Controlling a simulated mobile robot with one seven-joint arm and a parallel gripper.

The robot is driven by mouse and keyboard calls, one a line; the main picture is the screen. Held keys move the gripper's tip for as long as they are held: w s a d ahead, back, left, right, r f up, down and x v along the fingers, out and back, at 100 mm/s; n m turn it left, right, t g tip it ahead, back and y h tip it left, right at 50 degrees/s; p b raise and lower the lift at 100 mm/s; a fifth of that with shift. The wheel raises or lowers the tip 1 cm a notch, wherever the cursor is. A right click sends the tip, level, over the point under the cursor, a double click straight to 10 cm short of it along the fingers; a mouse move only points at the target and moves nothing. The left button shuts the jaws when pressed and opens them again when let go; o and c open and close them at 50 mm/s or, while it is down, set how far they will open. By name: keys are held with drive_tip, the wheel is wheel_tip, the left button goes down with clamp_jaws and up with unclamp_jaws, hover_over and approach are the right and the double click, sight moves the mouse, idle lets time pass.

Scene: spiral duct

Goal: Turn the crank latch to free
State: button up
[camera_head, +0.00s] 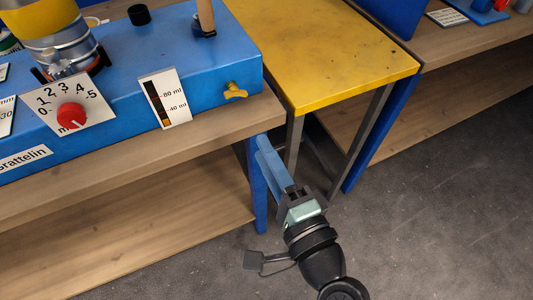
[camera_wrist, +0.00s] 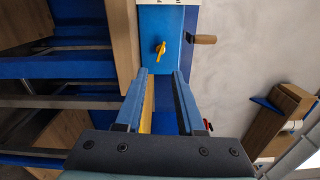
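The crank latch appears to be the small yellow knob-like handle (camera_head: 235,91) on the right end of the blue machine box (camera_head: 225,62). The yellow latch (camera_wrist: 159,48) also shows in the wrist view, on the blue end face ahead of the fingers and between their lines. My gripper (camera_head: 263,147) is below and to the right of the latch in the head view, apart from it. In the wrist view my gripper (camera_wrist: 160,74) has its two blue fingers spread, with nothing held between them.
The box stands on a wooden bench (camera_head: 150,150). A yellow table (camera_head: 325,55) stands close on the right, its legs near my gripper. A wooden handle (camera_head: 206,16) rises from the box top. The box front carries a red dial (camera_head: 71,116). Grey floor (camera_head: 450,200) is open at right.

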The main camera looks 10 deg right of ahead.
sight(238, 98)
drive_tip(key=w+a+m+p, duration=0.1)
drive_tip(key=w+p, duration=0.1)
drive_tip(key=w, duration=0.2)
drive_tip(key=w+a+p, duration=0.1)
drive_tip(key=w+p, duration=0.2)
drive_tip(key=w, duration=0.1)
drive_tip(key=w+a+m+p, duration=0.1)
drive_tip(key=w+p, duration=0.1)
drive_tip(key=w, duration=0.2)
drive_tip(key=shift+w+a+m+p, duration=0.1)
drive_tip(key=shift+m+p, duration=0.2)
drive_tip(key=shift+p, duration=0.05)
clamp_jaws()
